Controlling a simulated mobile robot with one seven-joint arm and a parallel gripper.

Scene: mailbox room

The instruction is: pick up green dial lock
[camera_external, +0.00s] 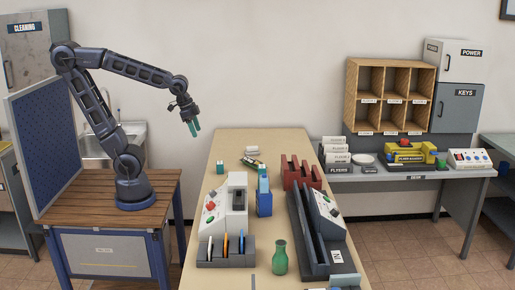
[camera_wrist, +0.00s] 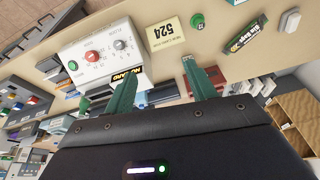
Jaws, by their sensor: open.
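A small round green object (camera_wrist: 197,20) lies on the tan table in the wrist view, near the top edge. It looks like the green dial lock, but it is too small to read clearly. I cannot pick it out for certain in the external view. My gripper (camera_external: 193,129) is raised above the left side of the table, with its green fingers pointing down. In the wrist view my gripper (camera_wrist: 160,78) is open, with nothing between its fingers. The green object is apart from it, beyond the right fingertip.
A yellow card marked 524 (camera_wrist: 168,36) and a white control box with knobs (camera_wrist: 105,55) lie near the fingers. The long table (camera_external: 232,147) also bears a red rack (camera_external: 301,174) and a green bottle (camera_external: 280,260).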

